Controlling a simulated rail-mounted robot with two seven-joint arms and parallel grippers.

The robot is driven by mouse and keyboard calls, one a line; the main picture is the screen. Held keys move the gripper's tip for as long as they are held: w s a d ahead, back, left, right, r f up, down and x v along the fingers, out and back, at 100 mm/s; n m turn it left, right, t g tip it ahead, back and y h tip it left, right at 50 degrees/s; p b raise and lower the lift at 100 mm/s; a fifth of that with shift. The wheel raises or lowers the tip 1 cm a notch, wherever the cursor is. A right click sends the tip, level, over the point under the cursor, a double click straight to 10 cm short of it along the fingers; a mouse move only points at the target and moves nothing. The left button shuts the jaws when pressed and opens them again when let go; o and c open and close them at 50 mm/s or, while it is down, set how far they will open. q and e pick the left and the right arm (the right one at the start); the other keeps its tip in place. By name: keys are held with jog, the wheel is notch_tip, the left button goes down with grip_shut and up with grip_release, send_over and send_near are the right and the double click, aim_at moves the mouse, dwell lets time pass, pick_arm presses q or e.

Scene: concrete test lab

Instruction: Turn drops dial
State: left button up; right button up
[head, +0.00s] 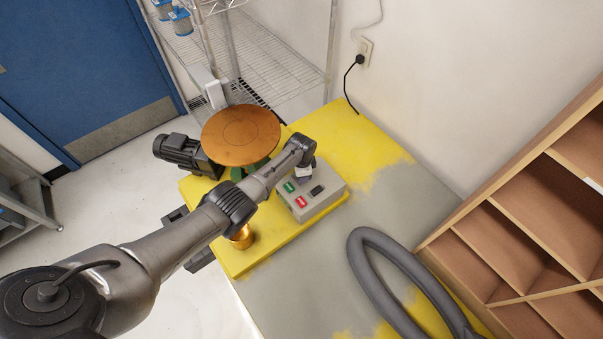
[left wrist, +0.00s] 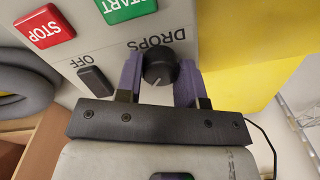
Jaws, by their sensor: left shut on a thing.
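The grey control box (head: 327,200) sits on the yellow machine base in the head view. Its black drops dial (left wrist: 159,66) shows in the left wrist view beside the printed word DROPS. A pale pointer line on the dial points down and slightly left in that picture. My left gripper (left wrist: 161,80) is shut on the dial, with one purple finger on each side of it. In the head view my left gripper (head: 305,175) reaches down to the box's far side and hides the dial. My right gripper is out of view.
On the box are a green START button (head: 289,187), a red STOP button (head: 301,202) and a black OFF switch (head: 317,190). A round copper-coloured plate (head: 240,135) and a motor (head: 183,151) stand left of it. A grey hose (head: 385,270) lies at the right.

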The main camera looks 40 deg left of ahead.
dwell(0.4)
pick_arm(q)
jog(key=o, duration=0.9)
jog(key=shift+r, duration=0.45)
jog(key=r, duration=0.1)
jog(key=r+p, duration=0.1)
jog(key=r, duration=0.1)
jog(key=shift+d+r, duration=0.3)
jog(key=shift+d, duration=0.05)
jog(key=shift+d+r+b, duration=0.2)
jog(key=shift+d+r, duration=0.85)
jog(key=shift+d, duration=0.8)
jog(key=shift+d+r+b, duration=0.25)
jog(key=shift+d+r, duration=0.85)
jog(key=shift+d, duration=0.7)
jog(key=shift+d+r+b, duration=0.2)
jog(key=shift+d+r, duration=0.85)
jog(key=shift+d, duration=0.8)
